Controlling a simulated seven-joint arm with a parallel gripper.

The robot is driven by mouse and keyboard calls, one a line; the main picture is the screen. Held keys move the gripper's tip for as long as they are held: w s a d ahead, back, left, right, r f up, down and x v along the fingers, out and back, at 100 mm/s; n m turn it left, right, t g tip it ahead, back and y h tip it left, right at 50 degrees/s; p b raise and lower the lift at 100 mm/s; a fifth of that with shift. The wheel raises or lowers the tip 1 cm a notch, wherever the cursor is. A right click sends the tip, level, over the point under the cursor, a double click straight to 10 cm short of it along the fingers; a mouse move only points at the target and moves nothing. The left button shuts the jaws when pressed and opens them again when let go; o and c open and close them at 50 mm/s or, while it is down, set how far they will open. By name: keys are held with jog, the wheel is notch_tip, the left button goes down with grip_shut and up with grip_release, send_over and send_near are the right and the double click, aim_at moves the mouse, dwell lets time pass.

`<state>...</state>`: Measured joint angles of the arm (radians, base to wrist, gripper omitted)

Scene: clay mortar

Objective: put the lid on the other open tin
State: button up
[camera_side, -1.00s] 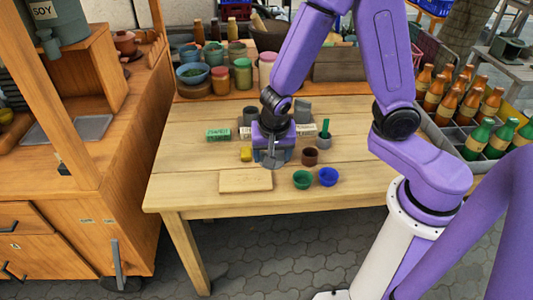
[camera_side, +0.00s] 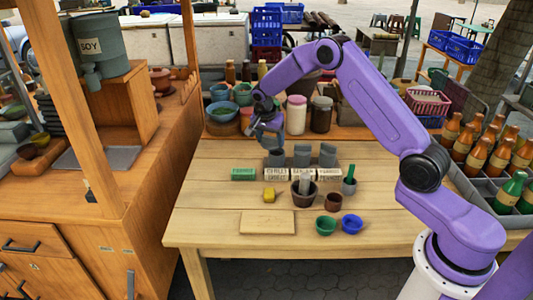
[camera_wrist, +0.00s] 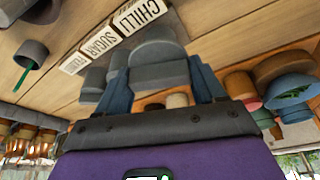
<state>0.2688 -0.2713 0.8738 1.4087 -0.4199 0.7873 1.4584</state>
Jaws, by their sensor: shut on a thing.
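My gripper (camera_side: 268,130) is raised above the back of the table, just behind and above the leftmost tin. In the wrist view, its blue fingers (camera_wrist: 160,78) are shut on a grey piece, seemingly the lid (camera_wrist: 160,72). Three grey tins stand in a row behind the name labels: a left one (camera_side: 276,158), a middle one (camera_side: 302,155) and a right one (camera_side: 328,155). Two tins also show in the wrist view (camera_wrist: 95,80). The held piece overlaps a round grey shape beside the CHILLI label (camera_wrist: 140,18). I cannot tell which tins are open.
A dark mortar (camera_side: 304,195) with a grey pestle stands in front of the labels. Jars and bowls crowd the back shelf. The table's left front is clear.

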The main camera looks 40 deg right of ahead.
jog(key=shift+m, duration=0.3)
jog(key=shift+w+d+f, duration=0.35)
jog(key=shift+d+f, duration=0.55)
jog(key=shift+w+d+f, duration=0.3)
jog(key=shift+d+f, duration=0.55)
jog(key=shift+w+d+f, duration=0.35)
jog(key=shift+d+f, duration=0.55)
jog(key=shift+f, duration=0.45)
jog(key=o, duration=1.1)
jog(key=shift+o, duration=0.2)
notch_tip(320, 180, up, 7)
